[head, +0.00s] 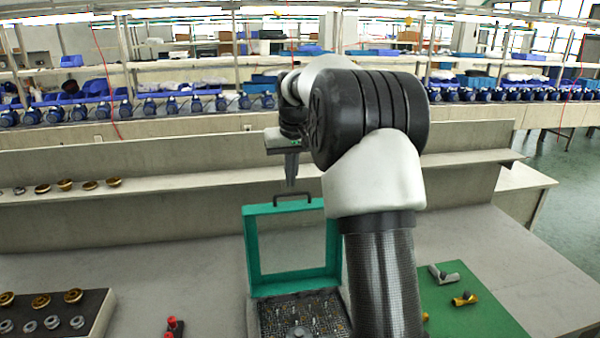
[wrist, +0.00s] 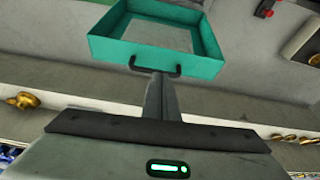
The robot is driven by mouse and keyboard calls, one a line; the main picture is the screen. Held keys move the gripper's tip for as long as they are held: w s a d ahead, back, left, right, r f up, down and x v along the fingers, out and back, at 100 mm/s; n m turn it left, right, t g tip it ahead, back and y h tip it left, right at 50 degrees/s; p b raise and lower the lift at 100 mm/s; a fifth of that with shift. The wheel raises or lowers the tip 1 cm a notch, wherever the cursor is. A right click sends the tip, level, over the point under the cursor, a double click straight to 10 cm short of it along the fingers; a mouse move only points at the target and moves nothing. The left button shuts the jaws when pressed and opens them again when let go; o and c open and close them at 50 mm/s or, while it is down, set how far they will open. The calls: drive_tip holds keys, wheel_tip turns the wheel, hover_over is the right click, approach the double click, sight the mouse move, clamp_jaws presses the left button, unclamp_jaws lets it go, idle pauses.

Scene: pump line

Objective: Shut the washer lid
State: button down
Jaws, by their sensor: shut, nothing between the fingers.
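The washer lid (head: 252,245) is a teal frame with a clear or open middle. It stands raised at the back of the washer (head: 284,317), whose dark basin with small parts shows below. A dark handle (head: 292,200) sits on the lid's top edge. My gripper (head: 291,184) is shut and empty, pointing down just above the handle in the head view. In the wrist view the lid (wrist: 108,48) is at the top, and the tips of my gripper (wrist: 158,76) appear close to the handle (wrist: 143,68). I cannot tell whether they touch. My arm hides the washer's right side.
A green mat (head: 490,318) with pipe fittings (head: 464,299) lies right of my arm. A dark tray (head: 100,309) with brass and steel parts is at left. A red part (head: 172,323) sits left of the washer. A shelf (head: 190,182) with brass pieces runs behind.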

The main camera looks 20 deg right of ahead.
wheel_tip(320, 180, up, 4)
drive_tip(key=r, duration=0.1)
hover_over(288, 203)
drive_tip(key=shift+m+t, duration=0.3)
drive_tip(key=shift+t, duration=0.1)
drive_tip(key=f, duration=0.3)
drive_tip(key=w+f, duration=0.1)
drive_tip(key=f, duration=0.2)
drive_tip(key=f+p, duration=0.1)
drive_tip(key=f, duration=0.2)
drive_tip(key=shift+w+d+f, duration=0.1)
drive_tip(key=shift+w, duration=0.05)
drive_tip(key=shift+s+f, duration=0.1)
drive_tip(key=shift+s, duration=0.35)
drive_tip(key=shift+f, duration=0.1)
